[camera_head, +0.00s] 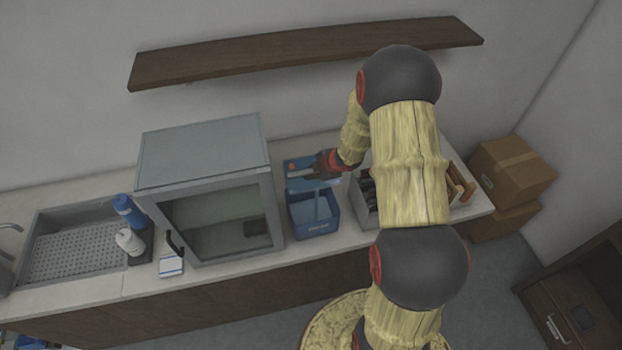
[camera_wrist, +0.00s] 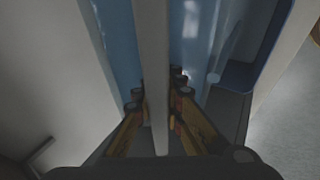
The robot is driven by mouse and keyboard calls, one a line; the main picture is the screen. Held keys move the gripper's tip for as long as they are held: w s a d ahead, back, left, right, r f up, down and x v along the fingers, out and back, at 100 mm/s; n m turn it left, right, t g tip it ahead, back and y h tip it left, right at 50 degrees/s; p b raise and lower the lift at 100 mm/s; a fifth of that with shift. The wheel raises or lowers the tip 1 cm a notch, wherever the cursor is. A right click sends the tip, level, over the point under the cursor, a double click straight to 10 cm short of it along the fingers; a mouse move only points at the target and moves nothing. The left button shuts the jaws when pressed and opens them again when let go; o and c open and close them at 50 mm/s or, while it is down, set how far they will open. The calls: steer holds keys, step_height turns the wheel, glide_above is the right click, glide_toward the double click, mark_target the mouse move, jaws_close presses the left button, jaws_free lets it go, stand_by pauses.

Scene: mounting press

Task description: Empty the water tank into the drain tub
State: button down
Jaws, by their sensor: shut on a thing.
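The blue water tank (camera_head: 298,186) is at the back of the counter, right of the glass-fronted cabinet, partly covered by my gripper. My gripper (camera_head: 318,168) is shut on a pale grey bar (camera_wrist: 152,50), which looks like the tank's handle. In the wrist view the fingers (camera_wrist: 158,105) close on both sides of this bar, with the tank's light blue surface (camera_wrist: 110,35) behind it. The open blue drain tub (camera_head: 318,230) stands just in front of the tank, with a label on its front. Its darker blue wall seems to show at the right of the wrist view (camera_wrist: 262,70). The water level cannot be told.
The grey glass-fronted cabinet (camera_head: 205,150) stands close at the left. A grey bin with upright items (camera_head: 362,205) is close at the right, partly behind my arm. A wooden shelf (camera_head: 300,52) hangs above. A sink (camera_head: 75,245) and bottles (camera_head: 128,212) are farther left.

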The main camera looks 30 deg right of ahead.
mark_target(314, 187)
steer(key=shift+s+a+f+n+t+h+b, duration=0.15)
steer(key=shift+t+b, duration=0.5)
steer(key=shift+b, duration=2.75)
steer(key=shift+s+d+f+n+t+h+b, duration=0.1)
steer(key=shift+s+t+b, duration=0.4)
steer(key=shift+b, duration=2.85)
steer(key=shift+a+f+n+t+h+b, duration=0.15)
steer(key=shift+t+b, duration=0.7)
steer(key=shift+b, duration=2.55)
steer(key=b, duration=0.3)
steer(key=shift+s+t+b, duration=0.15)
steer(key=shift+t+b, duration=0.15)
steer(key=t+b, duration=0.1)
steer(key=b, duration=0.4)
steer(key=s+f+t+b, duration=0.1)
steer(key=b, duration=0.4)
steer(key=t+b, duration=0.1)
steer(key=b, duration=0.4)
steer(key=shift+s+a+f+n+h+b, duration=0.25)
steer(key=shift+s+n+h+b, duration=0.05)
steer(key=shift+b, duration=0.05)
steer(key=shift+t+b, duration=0.3)
steer(key=shift+b, duration=0.3)
